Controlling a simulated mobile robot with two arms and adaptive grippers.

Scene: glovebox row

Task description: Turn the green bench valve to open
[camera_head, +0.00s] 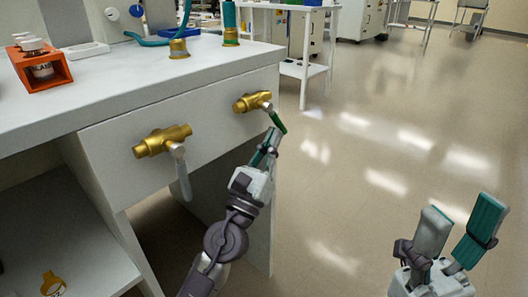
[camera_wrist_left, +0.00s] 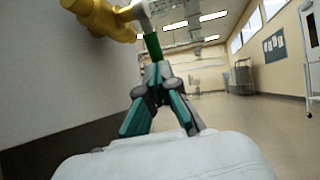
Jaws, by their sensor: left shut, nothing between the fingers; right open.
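The green bench valve is brass (camera_head: 248,102) and sits on the front panel of the bench at its right end. Its green lever handle (camera_head: 277,121) slants down and to the right. In the left wrist view the brass body (camera_wrist_left: 102,17) is at the upper left, and the green handle (camera_wrist_left: 152,46) hangs down towards the fingertips. My left gripper (camera_head: 271,140) is shut with nothing held, its tips just below the handle's end; whether they touch it I cannot tell. My right gripper (camera_head: 453,222) is open and empty, at the lower right over the floor.
A second brass valve (camera_head: 161,141) with a grey lever is to the left on the same panel. The white bench top (camera_head: 130,85) bears an orange rack (camera_head: 38,67) and hose fittings. A white table (camera_head: 305,70) stands behind. The floor to the right is clear.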

